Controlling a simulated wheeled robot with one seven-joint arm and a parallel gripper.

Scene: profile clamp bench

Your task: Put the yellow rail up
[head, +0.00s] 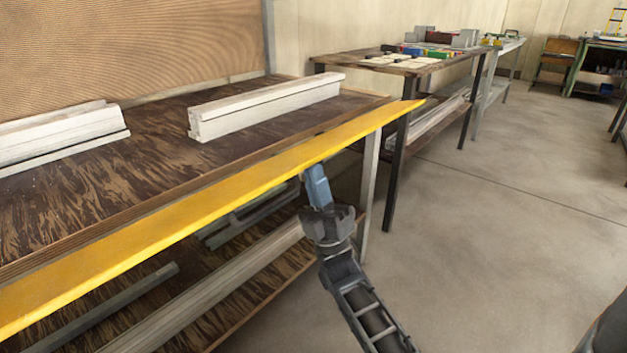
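The yellow rail (200,210) is a long flat bar running along the bench's front edge, from the lower left of the head view to a pointed far end near the bench's right corner. Its left end is outside the view. My gripper (316,180) is in front of the bench, with its blue fingers pointing up at the rail's lower edge, toward its far end. The fingertips touch the rail or come very close to it; I cannot tell which. The fingers look like one blue block from here, so their gap is hidden.
Two pale profiles, one at left (60,135) and one at right (265,105), lie on the dark wooden bench top (150,165). A lower shelf (235,310) holds long bars. A second table (400,66) with small parts stands beyond.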

